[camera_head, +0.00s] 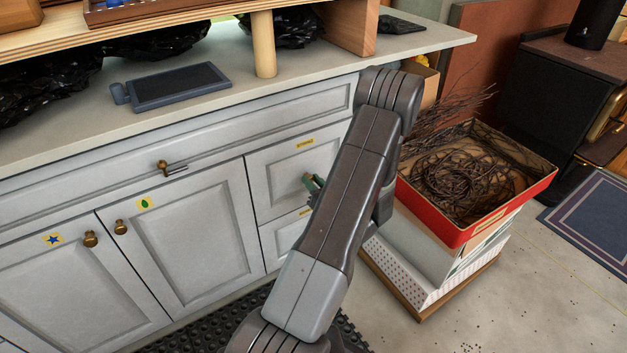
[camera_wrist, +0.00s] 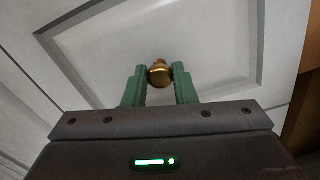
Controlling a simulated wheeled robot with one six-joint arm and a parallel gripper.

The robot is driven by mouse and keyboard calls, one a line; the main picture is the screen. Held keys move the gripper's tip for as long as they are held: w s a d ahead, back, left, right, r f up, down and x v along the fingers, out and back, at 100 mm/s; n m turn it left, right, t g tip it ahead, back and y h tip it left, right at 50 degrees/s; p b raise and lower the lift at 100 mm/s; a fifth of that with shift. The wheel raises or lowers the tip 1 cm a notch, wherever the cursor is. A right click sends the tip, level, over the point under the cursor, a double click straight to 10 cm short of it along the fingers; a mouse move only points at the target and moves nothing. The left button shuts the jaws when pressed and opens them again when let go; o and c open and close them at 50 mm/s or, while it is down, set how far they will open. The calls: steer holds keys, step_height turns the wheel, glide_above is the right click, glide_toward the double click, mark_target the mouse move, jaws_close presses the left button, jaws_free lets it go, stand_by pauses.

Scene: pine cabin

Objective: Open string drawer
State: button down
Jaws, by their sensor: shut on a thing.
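The white cabinet has two small drawers at its right end, each with a yellow label too small to read surely. The upper drawer (camera_head: 273,172) looks flush with the cabinet front; my arm hides its right part. The lower drawer (camera_head: 280,235) is mostly hidden behind my arm. My gripper (camera_head: 312,184) has green fingers and is at the upper drawer's front. In the wrist view a round brass knob (camera_wrist: 160,74) sits between the fingertips of my gripper (camera_wrist: 160,85), which is shut on it. The panelled drawer front (camera_wrist: 130,40) fills the view behind the knob.
A slate-like board (camera_head: 180,84) lies on the counter (camera_head: 300,82). A red box of twigs (camera_head: 440,212) stands on stacked boxes at right, close to my arm.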

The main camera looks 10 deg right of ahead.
steer(key=p+v, duration=0.1)
steer(key=v, duration=3.1)
steer(key=shift+s+p, duration=0.2)
steer(key=shift+p, duration=0.1)
steer(key=shift+a, duration=0.1)
steer(key=c, duration=1.2)
jaws_free()
steer(key=shift+r, duration=0.1)
steer(key=p+v, duration=0.2)
steer(key=v, duration=1.1)
steer(key=shift+s+r+p, duration=0.1)
steer(key=shift+s+p, duration=0.25)
steer(key=shift+p, duration=0.05)
steer(key=b+x, duration=0.1)
steer(key=x, duration=0.6)
steer(key=b+x, duration=0.1)
steer(key=x, duration=0.6)
steer(key=shift+d+b, duration=0.25)
steer(key=shift+b, duration=0.15)
